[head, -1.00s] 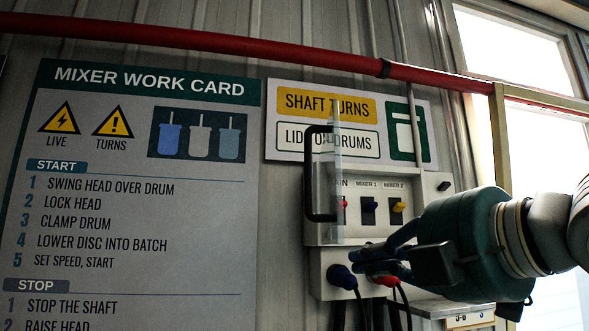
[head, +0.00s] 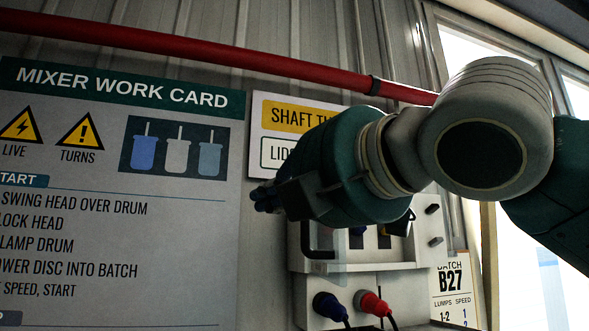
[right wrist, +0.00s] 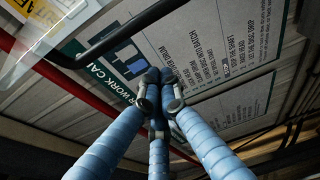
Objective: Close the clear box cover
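The wall box (head: 309,284) hangs at centre right in the head view, its upper part largely behind my right gripper. Its clear cover shows only in part; the black handle (head: 306,243) is visible below the gripper. In the right wrist view the clear cover (right wrist: 40,45) and its black handle (right wrist: 120,40) are at upper left, beside the fingers. How far open the cover stands cannot be told. My right gripper (head: 266,197) points left in front of the box. Its blue fingers (right wrist: 160,82) are drawn together with nothing between them, apart from the handle. My left gripper is out of view.
A blue plug (head: 328,305) and a red plug (head: 371,303) with cables sit on the box's lower part. The work card (head: 120,210) is flat on the wall at left. A red pipe (head: 220,58) runs across above. A window is at right.

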